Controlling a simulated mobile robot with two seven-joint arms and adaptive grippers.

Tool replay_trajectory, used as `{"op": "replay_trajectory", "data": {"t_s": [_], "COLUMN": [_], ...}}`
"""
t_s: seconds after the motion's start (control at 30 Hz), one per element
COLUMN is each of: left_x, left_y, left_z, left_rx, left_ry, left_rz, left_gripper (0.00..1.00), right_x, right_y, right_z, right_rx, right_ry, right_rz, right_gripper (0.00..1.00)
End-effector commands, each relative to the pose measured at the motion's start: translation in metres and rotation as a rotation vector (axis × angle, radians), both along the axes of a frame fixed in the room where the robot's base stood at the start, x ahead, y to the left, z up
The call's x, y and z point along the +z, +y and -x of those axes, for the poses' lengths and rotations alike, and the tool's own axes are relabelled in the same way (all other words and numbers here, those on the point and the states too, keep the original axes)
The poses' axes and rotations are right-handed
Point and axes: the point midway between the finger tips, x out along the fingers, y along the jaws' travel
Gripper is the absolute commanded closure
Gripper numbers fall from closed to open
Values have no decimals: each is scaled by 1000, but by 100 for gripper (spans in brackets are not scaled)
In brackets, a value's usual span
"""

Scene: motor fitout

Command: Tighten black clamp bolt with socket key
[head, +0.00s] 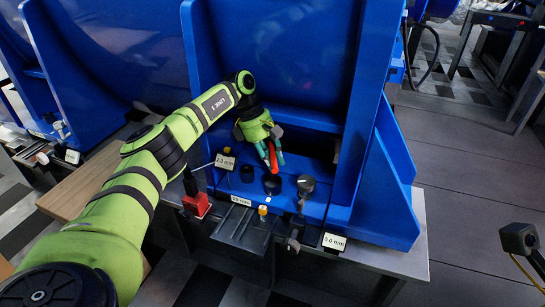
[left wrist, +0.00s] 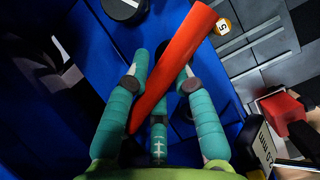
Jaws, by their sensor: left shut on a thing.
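My left gripper (head: 271,160) reaches over the front ledge of the blue fixture. Its teal fingers are shut on an orange-red bar-shaped tool (head: 273,156), seemingly the socket key. In the left wrist view the tool (left wrist: 170,65) lies slanted between the fingers (left wrist: 160,95), its upper end near the top edge. Below the gripper, black round parts stand on the ledge: a left one (head: 247,174), a middle one (head: 272,184) and a right knob (head: 306,185). I cannot tell which is the clamp bolt. The tool appears above them; contact is unclear. My right gripper is out of view.
The blue fixture (head: 395,205) has tall side walls around the ledge. A red block (head: 197,204) stands at its left front. Labels read 2.0 mm (head: 224,162) and 0.0 mm (head: 334,241). A wooden board (head: 85,187) lies left. Open floor (head: 470,180) is at right.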

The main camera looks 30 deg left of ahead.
Motion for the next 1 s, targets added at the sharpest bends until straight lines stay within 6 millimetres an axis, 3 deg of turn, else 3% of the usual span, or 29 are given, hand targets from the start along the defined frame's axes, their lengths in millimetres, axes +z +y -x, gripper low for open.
{"op": "replay_trajectory", "data": {"t_s": [1.0], "left_x": [55], "left_y": [0], "left_z": [0], "left_rx": [4], "left_ry": [-3], "left_rz": [2], "left_gripper": [100], "right_x": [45], "right_y": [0], "right_z": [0], "right_rx": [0], "right_ry": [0], "right_rz": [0], "right_gripper": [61]}}
